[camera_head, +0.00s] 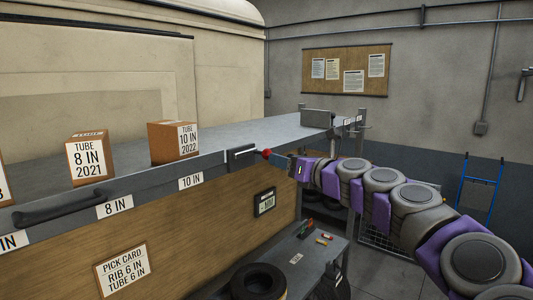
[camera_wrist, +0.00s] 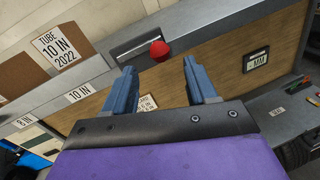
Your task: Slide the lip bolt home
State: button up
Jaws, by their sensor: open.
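The lip bolt is on the shelf's front lip, a dark flat housing (camera_head: 241,154) with a red ball knob (camera_head: 266,153) at its right end. In the wrist view the red knob (camera_wrist: 159,50) shows just beyond my fingertips, in line with the gap between them, with the dark slot of the bolt housing (camera_wrist: 137,42) to its left. My gripper (camera_head: 281,160) is open and empty, close to the right of the knob in the head view. In the wrist view my gripper (camera_wrist: 159,67) has its two blue fingers spread apart. I cannot tell whether either finger touches the knob.
The grey shelf (camera_head: 240,133) carries cardboard tube boxes, one marked 10 IN 2022 (camera_head: 173,143) and one 8 IN 2021 (camera_head: 88,158). A black handle (camera_head: 62,206) sits on the lip. Below stand a low bench (camera_head: 312,252) and a tyre (camera_head: 259,282).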

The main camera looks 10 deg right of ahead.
aim_at(267, 153)
jog(key=x, duration=0.6)
jog(key=shift+w+p, duration=0.3)
jog(key=shift+w, duration=0.1)
jog(key=shift+w+a, duration=0.5)
jog(key=shift+w, duration=0.05)
jog(key=shift+c, duration=0.5)
grip_shut()
